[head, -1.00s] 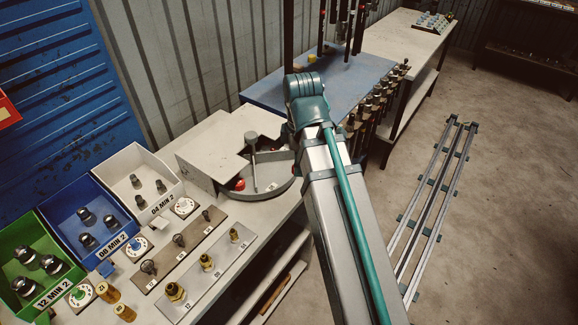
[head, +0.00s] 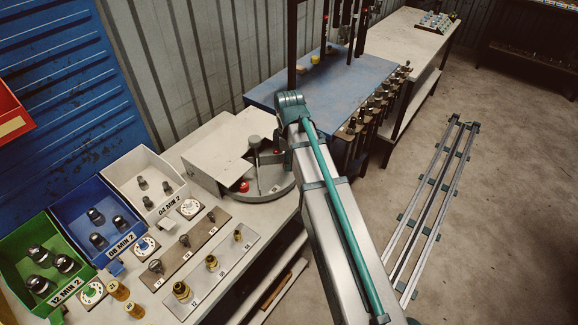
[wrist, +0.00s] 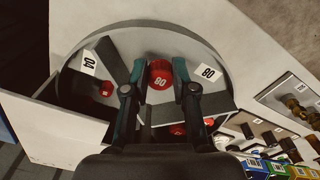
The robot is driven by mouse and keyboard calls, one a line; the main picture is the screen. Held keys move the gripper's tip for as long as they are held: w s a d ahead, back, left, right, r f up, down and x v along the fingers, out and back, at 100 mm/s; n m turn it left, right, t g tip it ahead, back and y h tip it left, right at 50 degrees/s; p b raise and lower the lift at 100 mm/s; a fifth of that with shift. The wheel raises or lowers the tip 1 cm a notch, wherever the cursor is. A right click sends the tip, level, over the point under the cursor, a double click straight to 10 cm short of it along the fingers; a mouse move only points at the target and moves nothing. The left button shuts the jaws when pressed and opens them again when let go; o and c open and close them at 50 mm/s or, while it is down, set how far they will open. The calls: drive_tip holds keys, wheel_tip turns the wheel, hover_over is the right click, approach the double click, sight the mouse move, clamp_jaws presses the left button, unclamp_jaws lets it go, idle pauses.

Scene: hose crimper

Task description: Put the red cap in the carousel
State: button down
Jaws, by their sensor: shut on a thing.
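A red cap marked 08 (wrist: 160,76) is between the two fingertips of my gripper (wrist: 160,70) in the wrist view. My gripper is shut on its sides. The cap is over the round grey carousel (wrist: 120,36), near the white 08 label (wrist: 208,73); I cannot tell whether it touches the floor. A smaller red cap (wrist: 106,88) sits in the carousel by the 04 label (wrist: 89,62). In the head view, the carousel (head: 273,190) stands on the bench with a red cap (head: 244,186) showing at its opening. My arm hides my fingers there.
A grey post with a knob (head: 255,150) rises from the carousel. A white cover (head: 215,150) stands behind it. White (head: 150,205), blue (head: 85,228) and green (head: 30,275) bins of fittings and plates with fittings (head: 205,270) lie to the left.

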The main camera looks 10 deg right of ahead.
sight(289, 174)
drive_tip(key=shift+w+f+p, duration=0.1)
drive_tip(key=shift+f+p, duration=0.2)
drive_tip(key=shift+f, duration=1.3)
drive_tip(key=shift+f, duration=0.1)
drive_tip(key=c, duration=0.9)
unclamp_jaws()
drive_tip(key=shift+c, duration=0.2)
drive_tip(key=shift+r+b, duration=1.35)
drive_tip(key=shift+r, duration=4.8)
drive_tip(key=shift+f, duration=0.1)
